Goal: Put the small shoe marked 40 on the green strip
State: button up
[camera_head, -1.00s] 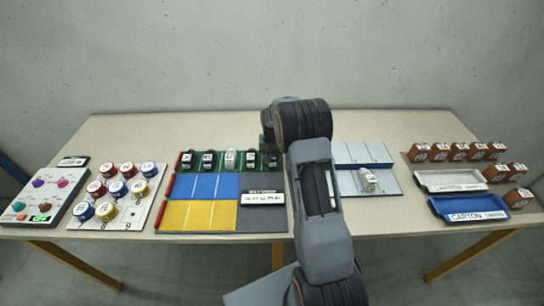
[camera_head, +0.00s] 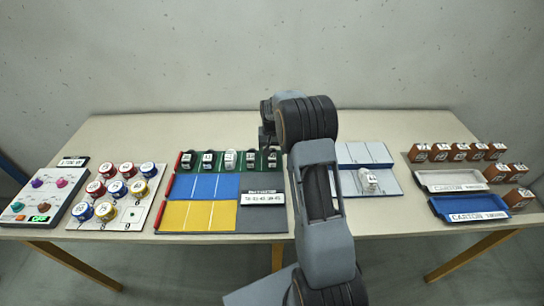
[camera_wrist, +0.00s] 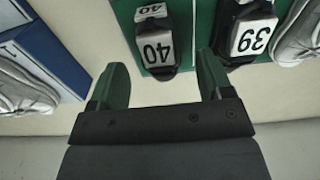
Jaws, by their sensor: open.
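The small dark shoe marked 40 (camera_wrist: 157,46) stands on the green strip (camera_wrist: 203,22) in the wrist view, its end showing between my fingertips with gaps on both sides. In the head view this shoe (camera_head: 272,157) is at the right end of the green strip (camera_head: 219,167), beside my gripper (camera_head: 267,143). My gripper also shows in the wrist view (camera_wrist: 163,78); its green fingers are open and empty. A dark shoe marked 39 (camera_wrist: 246,38) stands next to the 40, with a grey shoe (camera_wrist: 300,35) beyond it.
Blue (camera_head: 205,187) and yellow (camera_head: 195,216) strips lie in front of the green one, beside a label sign (camera_head: 263,199). A grey shoe (camera_head: 368,181) stands on the grey-blue board at right. Trays (camera_head: 468,208), brown boxes and round tins (camera_head: 117,188) stand farther off.

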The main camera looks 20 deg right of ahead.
aim_at(272, 153)
notch_tip(272, 153, up, 8)
jog(key=shift+f, duration=0.1)
jog(key=s+a+r+n+t, duration=0.1)
jog(key=s+a+r+n, duration=0.1)
jog(key=s+a+r, duration=0.5)
jog(key=s+a+r+n+t, duration=0.1)
jog(key=s+a+r+t, duration=0.15)
jog(key=s, duration=0.75)
jog(key=s+a+f+n, duration=0.1)
jog(key=s+a, duration=0.1)
jog(key=s, duration=0.7)
jog(key=shift+s+f+n, duration=0.25)
jog(key=shift+f+n, duration=0.15)
jog(key=shift+a, duration=0.1)
